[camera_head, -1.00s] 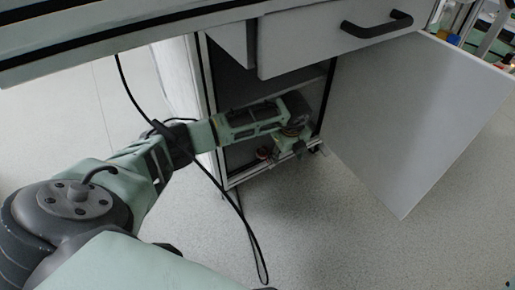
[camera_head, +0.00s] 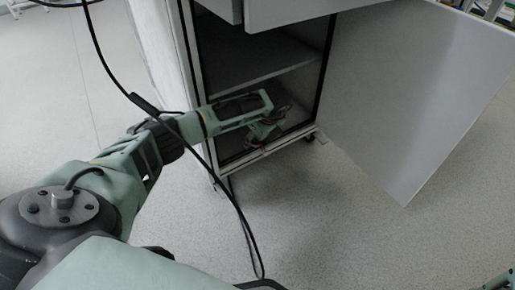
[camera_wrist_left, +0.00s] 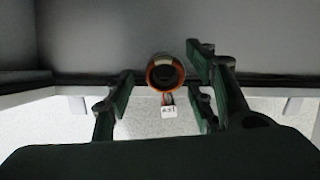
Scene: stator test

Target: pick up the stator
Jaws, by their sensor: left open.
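The stator (camera_wrist_left: 165,73) shows in the left wrist view as a ring with an orange-red rim and a dark hollow. It sits near the front edge of the cabinet's inside, and a small white tag (camera_wrist_left: 168,112) with print hangs below it. My left gripper (camera_wrist_left: 160,92) is open, with its green fingers to either side of the stator and a gap visible on each side. In the head view my left gripper (camera_head: 262,130) is inside the cabinet's lower compartment. The stator is too small and dark to make out clearly there.
The cabinet's shelf (camera_head: 255,68) lies above my left gripper, and the frame closes in at the left. The open door (camera_head: 415,95) stands to the right. A black cable (camera_head: 222,190) hangs across my left arm. The floor (camera_head: 330,225) in front is clear.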

